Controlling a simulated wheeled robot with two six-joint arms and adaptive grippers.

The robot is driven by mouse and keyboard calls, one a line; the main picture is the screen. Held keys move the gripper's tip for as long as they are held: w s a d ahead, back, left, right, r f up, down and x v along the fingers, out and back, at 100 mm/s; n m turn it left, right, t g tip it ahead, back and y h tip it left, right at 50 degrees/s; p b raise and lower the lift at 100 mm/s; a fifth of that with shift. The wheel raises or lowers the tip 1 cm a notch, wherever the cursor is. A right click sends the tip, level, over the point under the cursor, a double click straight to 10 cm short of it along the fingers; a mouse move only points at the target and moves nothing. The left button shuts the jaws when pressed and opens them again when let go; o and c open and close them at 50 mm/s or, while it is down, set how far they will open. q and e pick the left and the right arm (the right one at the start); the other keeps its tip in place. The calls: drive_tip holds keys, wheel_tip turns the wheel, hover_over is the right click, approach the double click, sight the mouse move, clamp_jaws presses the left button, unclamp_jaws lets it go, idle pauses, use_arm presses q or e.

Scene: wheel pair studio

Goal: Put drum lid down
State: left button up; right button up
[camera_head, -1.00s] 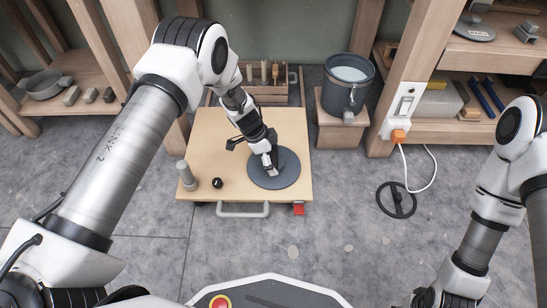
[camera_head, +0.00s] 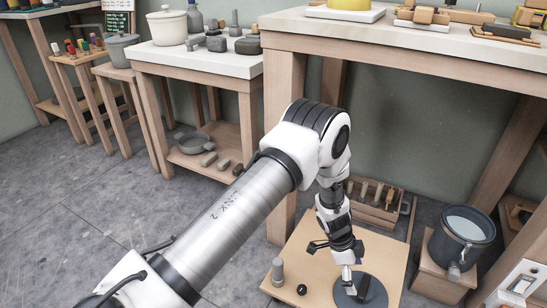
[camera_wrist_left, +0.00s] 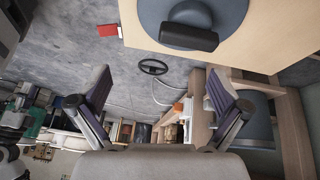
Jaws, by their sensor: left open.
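The drum lid (camera_head: 373,296) is a dark grey disc lying on the light wooden board (camera_head: 315,250) in the lower right of the head view. In the left wrist view the lid (camera_wrist_left: 235,15) shows at the top, with a dark bar handle (camera_wrist_left: 180,37) across it. My left gripper (camera_head: 346,268) is just above the lid in the head view and hides part of it. In the wrist view its two fingers (camera_wrist_left: 160,78) are spread apart with nothing between them, and the handle is beyond the tips. My right gripper is out of view.
A grey cylinder (camera_head: 277,270) and a black knob (camera_head: 302,290) stand on the board left of the lid. A tool crate (camera_head: 375,210) is behind it. A dark bucket (camera_head: 460,245) stands on a wooden stand to the right. A handwheel (camera_wrist_left: 153,67) lies on the floor.

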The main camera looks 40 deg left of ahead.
use_arm(q)
drive_tip(key=s+d+f+n+h, duration=0.1)
drive_tip(key=s+d+n, duration=0.1)
drive_tip(key=s, duration=0.2)
drive_tip(key=s+d+f+n, duration=0.1)
drive_tip(key=s+f+n, duration=0.15)
drive_tip(key=s, duration=0.25)
drive_tip(key=s+a+n+y, duration=0.3)
drive_tip(key=s+a+n, duration=0.1)
drive_tip(key=s, duration=0.6)
drive_tip(key=s+a+f+n+g+y, duration=0.1)
drive_tip(key=s+a+n+y, duration=0.2)
drive_tip(key=s, duration=0.8)
drive_tip(key=shift+a+n, duration=0.95)
drive_tip(key=shift+n, duration=0.2)
